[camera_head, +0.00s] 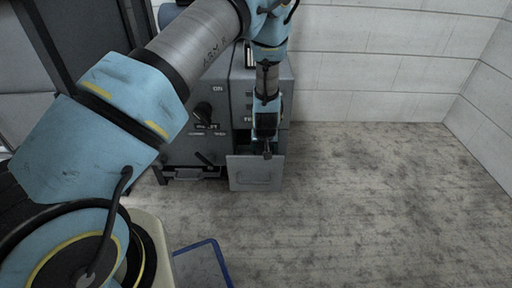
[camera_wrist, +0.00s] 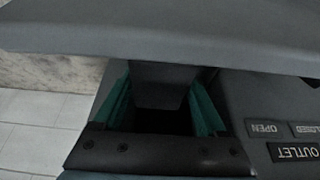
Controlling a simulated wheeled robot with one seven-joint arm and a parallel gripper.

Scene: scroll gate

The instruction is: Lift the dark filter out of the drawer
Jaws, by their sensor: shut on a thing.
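My gripper (camera_head: 266,152) points down into the open drawer (camera_head: 255,174) at the front of the grey cabinet, close behind the drawer's front panel. In the wrist view, the teal-lined fingers of my gripper (camera_wrist: 162,105) stand apart on both sides of a dark shape, which seems to be the filter (camera_wrist: 159,95). My gripper is shut on it. The filter lies in deep shadow, and its lower part is hidden. In the head view it is hidden by my gripper and the drawer front. I cannot tell whether it is clear of the drawer floor.
The grey cabinet (camera_head: 212,134) carries knobs and white lettering. Its OUTLET label (camera_wrist: 297,152) shows at the right of the wrist view. A white block wall (camera_head: 380,70) stands behind. The mottled floor (camera_head: 370,200) to the right is clear. A blue-edged object (camera_head: 205,262) lies at the bottom.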

